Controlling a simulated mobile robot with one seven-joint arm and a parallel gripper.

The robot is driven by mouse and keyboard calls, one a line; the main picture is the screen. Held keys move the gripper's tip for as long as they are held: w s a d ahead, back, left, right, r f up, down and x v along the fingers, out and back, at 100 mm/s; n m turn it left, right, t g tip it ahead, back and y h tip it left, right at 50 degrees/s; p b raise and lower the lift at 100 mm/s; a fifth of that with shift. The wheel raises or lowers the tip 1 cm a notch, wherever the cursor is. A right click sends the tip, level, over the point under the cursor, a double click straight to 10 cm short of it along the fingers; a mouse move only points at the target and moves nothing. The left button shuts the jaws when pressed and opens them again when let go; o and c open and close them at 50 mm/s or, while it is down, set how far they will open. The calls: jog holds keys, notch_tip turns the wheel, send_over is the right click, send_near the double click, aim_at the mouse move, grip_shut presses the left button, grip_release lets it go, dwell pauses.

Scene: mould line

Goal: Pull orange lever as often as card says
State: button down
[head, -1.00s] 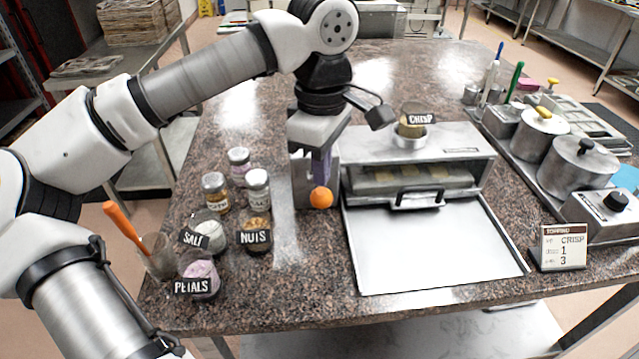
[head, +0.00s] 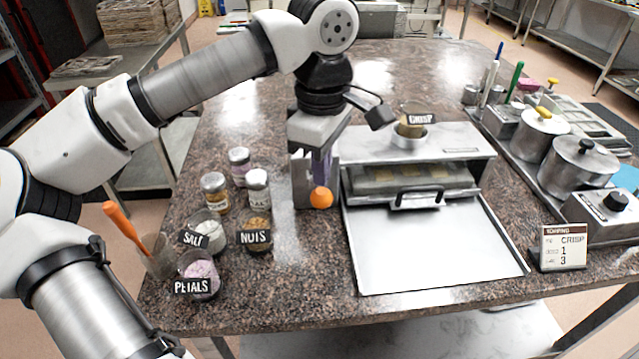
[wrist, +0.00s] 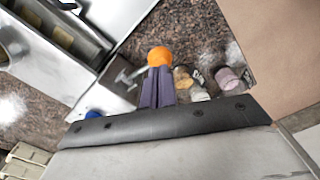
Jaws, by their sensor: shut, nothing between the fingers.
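The orange lever knob (head: 321,197) sits on the front of a grey metal box at the left side of the topping machine (head: 420,165). My gripper (head: 318,170) points down right behind the knob; its purple fingers are shut with nothing between them. In the wrist view the fingertips (wrist: 158,75) lie against or just behind the orange knob (wrist: 160,57); I cannot tell whether they touch it. The card (head: 563,248) stands at the right front of the table and reads "TOPPING", "CRISP", 1 and 3; its small row labels are hard to read.
A cup labelled CRISP (head: 411,124) sits on top of the machine. A flat metal tray (head: 430,250) lies in front. Jars and bowls marked SALT (head: 205,232), NUTS (head: 255,236) and PETALS (head: 200,278) stand left. Lidded pots (head: 583,165) stand right.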

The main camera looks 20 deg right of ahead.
aim_at(321, 209)
jog(key=shift+s+a+f+b, duration=0.1)
jog(key=shift+s+f+b, duration=0.05)
jog(key=shift+f+b, duration=1.35)
jog(key=shift+s+f+b, duration=0.1)
jog(key=shift+f+b, duration=1.05)
jog(key=shift+f, duration=0.6)
jog(key=shift+w+f+b, duration=0.2)
jog(key=shift+f+b, duration=0.95)
jog(key=shift+f, duration=0.2)
jog(key=shift+r, duration=0.2)
notch_tip(321, 209, up, 13)
jog(key=p, duration=0.9)
jog(key=shift+p, duration=0.3)
